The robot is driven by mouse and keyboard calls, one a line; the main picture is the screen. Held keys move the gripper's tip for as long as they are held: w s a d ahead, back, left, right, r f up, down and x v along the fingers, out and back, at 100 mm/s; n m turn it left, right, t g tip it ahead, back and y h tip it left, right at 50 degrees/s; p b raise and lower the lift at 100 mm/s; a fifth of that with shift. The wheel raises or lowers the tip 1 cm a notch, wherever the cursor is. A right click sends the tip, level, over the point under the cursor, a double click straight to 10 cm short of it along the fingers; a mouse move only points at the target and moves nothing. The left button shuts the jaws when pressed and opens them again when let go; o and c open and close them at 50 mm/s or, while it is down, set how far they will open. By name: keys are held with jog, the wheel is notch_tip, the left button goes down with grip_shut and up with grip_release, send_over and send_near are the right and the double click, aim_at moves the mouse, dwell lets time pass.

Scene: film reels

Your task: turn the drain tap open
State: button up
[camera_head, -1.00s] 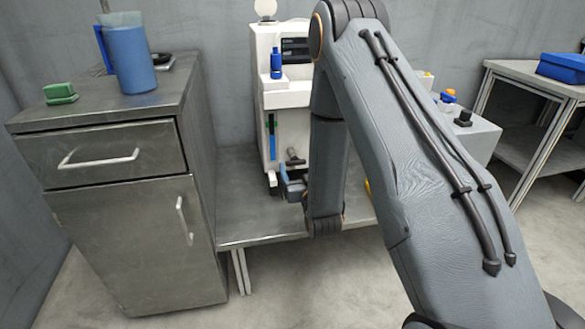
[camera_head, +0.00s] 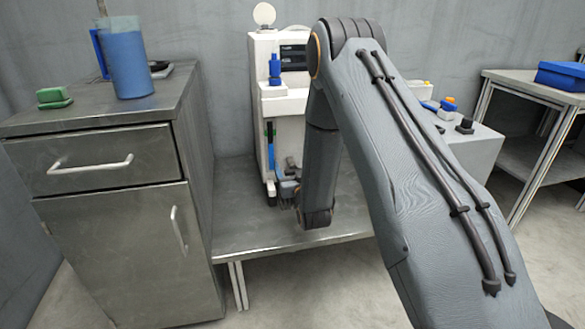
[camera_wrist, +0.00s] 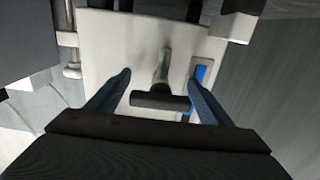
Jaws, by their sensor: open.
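The drain tap (camera_wrist: 160,97) shows in the wrist view as a dark crossbar handle on a grey metal stem, on the front of a white machine (camera_wrist: 128,42). My gripper (camera_wrist: 162,82) is open, with one blue finger on each side of the tap. I cannot tell whether either finger touches the handle. In the head view, my gripper (camera_head: 287,188) is low at the front of the white machine (camera_head: 290,125). There my gripper and arm hide most of the tap.
A metal cabinet (camera_head: 115,225) with a blue jug (camera_head: 126,60) and a green block (camera_head: 54,97) stands at left. The machine stands on a low metal table (camera_head: 240,215), whose front left part is clear. A blue box (camera_head: 562,72) lies on the right table.

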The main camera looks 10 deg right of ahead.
jog(key=c, duration=1)
jog(key=shift+c, duration=0.2)
jog(key=n+p, duration=0.3)
jog(key=n, duration=0.1)
jog(key=shift+s+n, duration=0.1)
jog(key=shift+n, duration=0.2)
jog(key=n+p, duration=0.2)
jog(key=n, duration=0.2)
jog(key=shift+n, duration=0.3)
jog(key=n+p, duration=0.2)
jog(key=n, duration=0.2)
jog(key=shift+n+p, duration=1.05)
jog(key=shift+n, duration=1.35)
jog(key=shift+f, duration=0.1)
